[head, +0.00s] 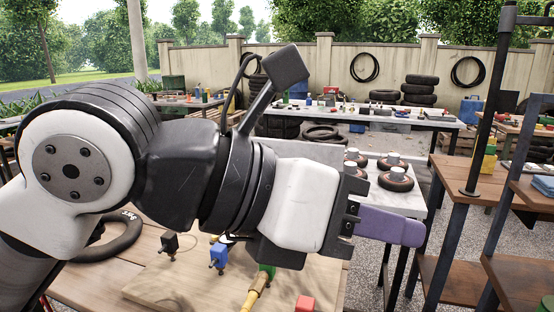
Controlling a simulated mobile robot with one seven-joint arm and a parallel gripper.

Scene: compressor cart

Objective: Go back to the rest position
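My gripper (412,231) hangs in the middle of the head view, reaching right, with its white and black body over the right part of the front wooden table. A purple, finger-like part sticks out from its end, seen side-on. One side hides the other, so I cannot tell the gap or whether anything is held. Below my arm, a light wooden board (150,288) carries a black fitting (169,243), a blue fitting (218,256) and a green fitting (267,270). A yellow connector (256,287) sits at the green one, apparently touching it. A red block (305,303) is at the bottom edge.
A black ring (118,238) lies on the table at left, partly hidden by my arm. Behind is a grey-topped table (408,205) with several small wheels (395,179). Brown shelves (455,210) with dark posts stand close on the right. Gravel floor shows between.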

